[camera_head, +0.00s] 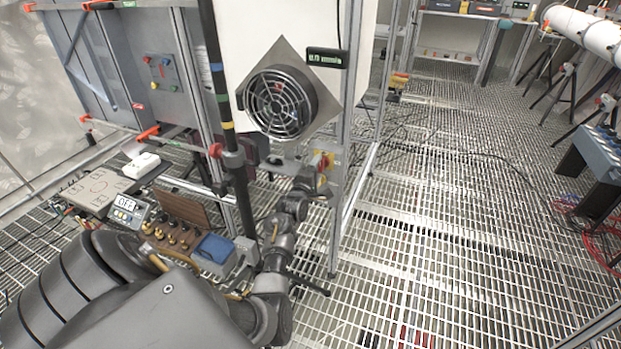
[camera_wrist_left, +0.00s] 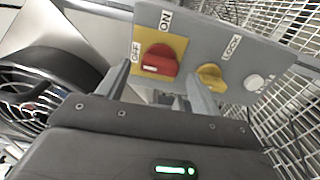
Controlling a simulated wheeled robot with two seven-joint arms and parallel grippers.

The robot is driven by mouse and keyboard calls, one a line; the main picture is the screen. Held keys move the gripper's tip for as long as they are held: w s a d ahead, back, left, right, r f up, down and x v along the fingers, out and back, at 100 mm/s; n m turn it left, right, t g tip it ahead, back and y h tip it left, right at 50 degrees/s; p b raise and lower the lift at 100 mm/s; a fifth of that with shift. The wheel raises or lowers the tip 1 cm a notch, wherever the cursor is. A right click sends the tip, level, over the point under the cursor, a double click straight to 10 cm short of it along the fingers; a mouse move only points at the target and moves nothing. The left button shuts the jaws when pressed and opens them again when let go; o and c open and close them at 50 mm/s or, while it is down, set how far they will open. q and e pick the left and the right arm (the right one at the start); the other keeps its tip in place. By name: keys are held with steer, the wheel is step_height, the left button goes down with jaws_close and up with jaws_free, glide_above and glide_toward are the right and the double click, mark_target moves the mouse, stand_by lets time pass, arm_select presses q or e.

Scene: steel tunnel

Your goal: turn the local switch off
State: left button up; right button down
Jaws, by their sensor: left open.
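The local switch is a red rotary knob (camera_wrist_left: 158,62) on a yellow plate, set in a grey panel (camera_wrist_left: 222,45). In the left wrist view OFF is printed left of the knob and ON above it. A white mark shows on the knob's front; I cannot tell which label it points to. The switch also shows small in the head view (camera_head: 323,161), on a frame post. My left gripper (camera_wrist_left: 162,92) is open, its fingers just short of the knob, which appears between and beyond them. It also shows in the head view (camera_head: 315,183). My right gripper is out of view.
Right of the switch are a yellow knob (camera_wrist_left: 211,77) labelled LOCK and a white button (camera_wrist_left: 254,82). A round fan (camera_head: 280,103) sits left of the switch. A dark striped pole (camera_head: 228,120) stands close to my left arm. Grating floor (camera_head: 430,230) is open to the right.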

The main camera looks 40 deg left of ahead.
arm_select(q)
steer(key=v, duration=0.9)
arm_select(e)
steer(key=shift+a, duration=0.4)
arm_select(q)
steer(key=shift+s, duration=0.1)
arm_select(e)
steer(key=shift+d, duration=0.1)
